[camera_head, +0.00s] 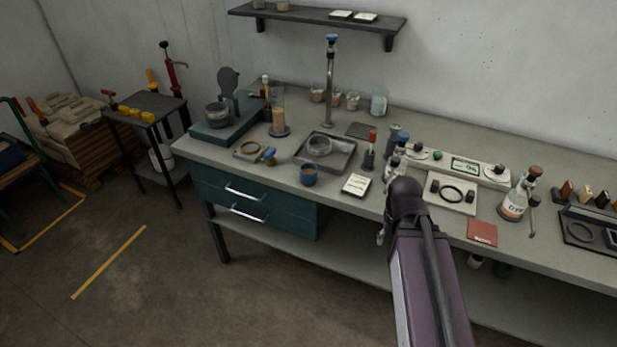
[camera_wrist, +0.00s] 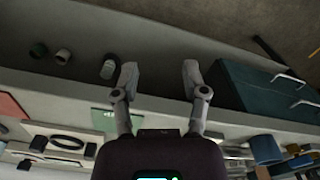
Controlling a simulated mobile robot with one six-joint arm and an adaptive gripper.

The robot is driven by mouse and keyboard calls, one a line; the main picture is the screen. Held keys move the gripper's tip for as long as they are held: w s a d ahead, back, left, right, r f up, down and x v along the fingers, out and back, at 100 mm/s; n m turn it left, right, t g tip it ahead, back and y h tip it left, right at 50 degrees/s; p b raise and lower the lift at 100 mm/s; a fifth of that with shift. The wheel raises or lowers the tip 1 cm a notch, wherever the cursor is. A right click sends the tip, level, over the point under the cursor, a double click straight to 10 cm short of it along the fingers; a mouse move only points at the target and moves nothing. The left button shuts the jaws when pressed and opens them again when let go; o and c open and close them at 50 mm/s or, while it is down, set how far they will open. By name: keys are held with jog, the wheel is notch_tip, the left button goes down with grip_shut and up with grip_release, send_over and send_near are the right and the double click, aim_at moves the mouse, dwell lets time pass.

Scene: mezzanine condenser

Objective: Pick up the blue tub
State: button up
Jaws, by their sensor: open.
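The blue tub (camera_head: 309,175) is a small round cup with brown contents. It stands upright near the front edge of the workbench, in front of a grey metal tray (camera_head: 340,160) and left of a white card (camera_head: 356,185). In the wrist view, a blue round thing that looks like the tub (camera_wrist: 265,150) is at the lower right, beyond the fingers. My gripper (camera_wrist: 159,74) is open with nothing between its fingers. In the head view it is mostly hidden by my arm, at the bench's front edge, right of the tub and apart from it.
Teal drawers (camera_head: 255,203) hang under the bench below the tub. A blue-knobbed item (camera_head: 269,156) stands left of the tub, and a red-topped holder (camera_head: 370,150) to its right. A lower shelf (camera_head: 345,255) runs beneath. Open floor (camera_head: 190,290) lies in front.

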dwell(0.4)
jog(key=o, duration=0.6)
jog(key=w+a+f+n+t+h+b, duration=0.1)
jog(key=w+a+n+t+h+b, duration=0.5)
jog(key=w+a+n, duration=0.75)
jog(key=w+a+r+n+t+h+b, duration=0.1)
jog(key=a+r+n+t, duration=0.1)
jog(key=a+n, duration=0.5)
jog(key=w+a+r+n+t+h+b, duration=0.1)
jog(key=a+r+n+t+h, duration=0.1)
jog(key=a+n, duration=0.5)
jog(key=a, duration=0.5)
jog(key=shift+w+r, duration=0.15)
jog(key=shift+w, duration=0.15)
